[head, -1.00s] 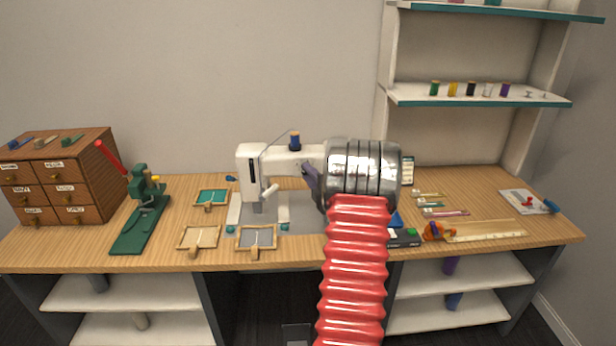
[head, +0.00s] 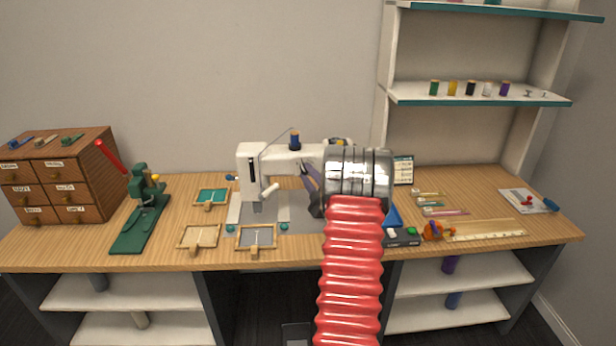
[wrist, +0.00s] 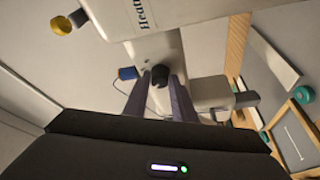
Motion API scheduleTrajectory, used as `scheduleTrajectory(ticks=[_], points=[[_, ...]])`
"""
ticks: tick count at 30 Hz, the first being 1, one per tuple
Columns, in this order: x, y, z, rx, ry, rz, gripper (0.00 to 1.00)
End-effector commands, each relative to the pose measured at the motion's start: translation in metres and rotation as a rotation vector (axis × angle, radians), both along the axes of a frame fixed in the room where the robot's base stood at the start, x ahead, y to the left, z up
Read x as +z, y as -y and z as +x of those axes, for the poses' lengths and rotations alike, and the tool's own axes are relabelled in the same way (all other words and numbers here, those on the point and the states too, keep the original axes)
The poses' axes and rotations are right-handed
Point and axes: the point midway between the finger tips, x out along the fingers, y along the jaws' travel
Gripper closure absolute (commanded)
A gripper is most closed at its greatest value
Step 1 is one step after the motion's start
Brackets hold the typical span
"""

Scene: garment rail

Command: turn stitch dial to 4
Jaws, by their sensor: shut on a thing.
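The white sewing machine (head: 252,158) stands on the wooden table, and its pale body with blue lettering fills the upper wrist view (wrist: 150,45). The stitch dial (wrist: 160,73) is a dark round knob on the machine's face, seen between my purple fingers. My gripper (wrist: 159,84) is shut on the dial, one finger on each side. In the head view one purple finger of my gripper (head: 308,178) shows against the machine, while my wrist covers the dial. I cannot read the dial's number or marks.
Small wooden frames (head: 256,237) lie in front of the machine. A green press (head: 140,220) and a drawer cabinet (head: 65,180) stand at left. A ruler (head: 488,230) lies at right. A blue spool (head: 295,141) sits on top of the machine.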

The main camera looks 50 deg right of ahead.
Motion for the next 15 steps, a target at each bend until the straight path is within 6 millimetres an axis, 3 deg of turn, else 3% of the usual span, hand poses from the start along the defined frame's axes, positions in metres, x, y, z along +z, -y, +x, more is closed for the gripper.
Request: scheduleTrajectory(ticks=[15], points=[[-0.0073, -0.0007, 0.0021, -0.005, 0.365, 0.329, 0.98]])
